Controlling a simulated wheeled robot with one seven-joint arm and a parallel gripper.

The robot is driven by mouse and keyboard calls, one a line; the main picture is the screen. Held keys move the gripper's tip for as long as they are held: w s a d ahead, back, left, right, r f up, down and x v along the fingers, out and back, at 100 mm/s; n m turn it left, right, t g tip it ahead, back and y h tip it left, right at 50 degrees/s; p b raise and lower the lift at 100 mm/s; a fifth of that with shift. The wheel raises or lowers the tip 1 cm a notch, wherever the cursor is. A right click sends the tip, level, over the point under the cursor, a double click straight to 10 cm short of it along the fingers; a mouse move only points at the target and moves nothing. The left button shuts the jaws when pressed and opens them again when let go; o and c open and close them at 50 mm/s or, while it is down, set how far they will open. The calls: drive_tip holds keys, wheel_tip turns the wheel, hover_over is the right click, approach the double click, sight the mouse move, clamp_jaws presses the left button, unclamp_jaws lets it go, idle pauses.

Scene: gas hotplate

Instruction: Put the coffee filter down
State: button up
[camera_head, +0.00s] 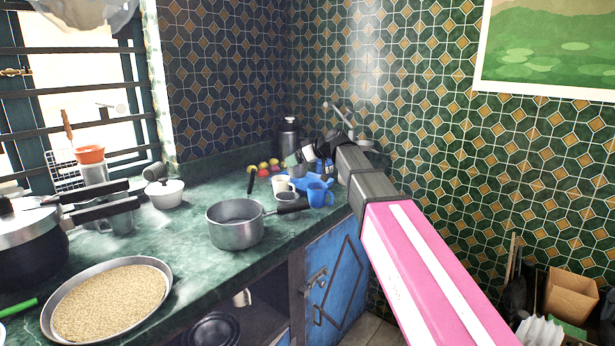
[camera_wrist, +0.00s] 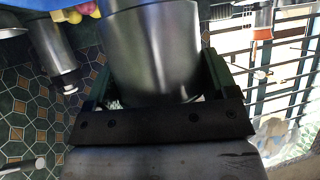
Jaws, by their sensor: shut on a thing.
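The coffee filter (camera_wrist: 155,50), a shiny metal cylinder, fills the upper middle of the wrist view between the fingers of my gripper (camera_wrist: 155,85). My gripper is shut on it. In the head view my gripper (camera_head: 308,158) is small and dark at the end of my pink arm, above the back right of the counter near a blue dish (camera_head: 310,182). A small grey shape at its left is probably the filter, partly hidden by the gripper. I cannot tell whether the filter's base touches anything.
A silver flask (camera_head: 288,136) stands behind, with colourful round items (camera_head: 268,166) left of it. A blue mug (camera_head: 319,194), a white mug (camera_head: 282,184) and a saucepan (camera_head: 236,225) are in front. Green counter (camera_head: 175,235) is bare left of the saucepan. The tiled wall (camera_head: 400,100) is close.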

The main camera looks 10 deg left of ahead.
drive_tip(key=shift+w+d+f, duration=0.55)
drive_tip(key=shift+w+f, duration=0.1)
drive_tip(key=shift+f, duration=0.55)
drive_tip(key=shift+w+d+f, duration=0.6)
drive_tip(key=shift+f, duration=0.55)
drive_tip(key=shift+w+d+f, duration=0.55)
drive_tip(key=shift+w+f, duration=0.1)
drive_tip(key=shift+f, duration=0.55)
drive_tip(key=o, duration=0.8)
drive_tip(key=shift+f, duration=0.1)
drive_tip(key=shift+o, duration=0.2)
drive_tip(key=v, duration=1.2)
